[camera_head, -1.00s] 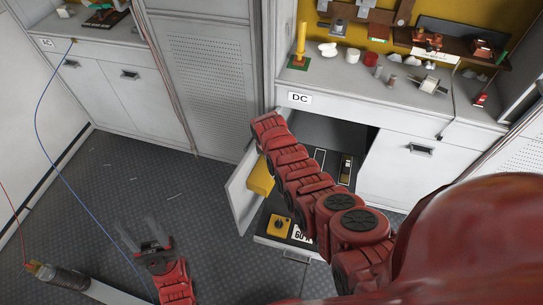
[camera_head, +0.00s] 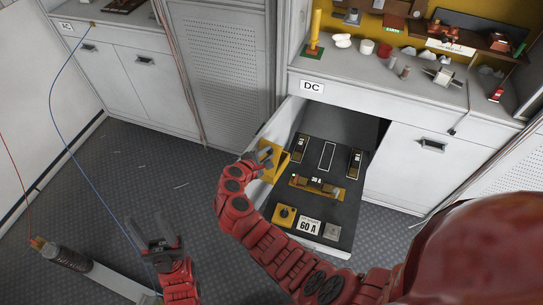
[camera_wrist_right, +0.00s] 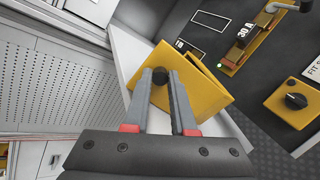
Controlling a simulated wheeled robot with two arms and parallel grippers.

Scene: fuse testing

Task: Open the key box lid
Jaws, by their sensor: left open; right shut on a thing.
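The yellow key box (camera_head: 273,168) is mounted at the left side of the open drawer under the DC counter. In the right wrist view its yellow lid (camera_wrist_right: 205,88) fills the middle. A wedge-shaped gap shows at its upper edge, so the lid appears tilted away from the box body. My right gripper (camera_wrist_right: 164,80) is shut on the black knob (camera_wrist_right: 160,76) of the lid; my fingers partly hide the knob. In the head view my right gripper (camera_head: 262,155) is at the box. My left gripper (camera_head: 152,232) is open and empty above the floor at lower left.
The drawer's left wall (camera_wrist_right: 127,48) stands close to my right fingers.

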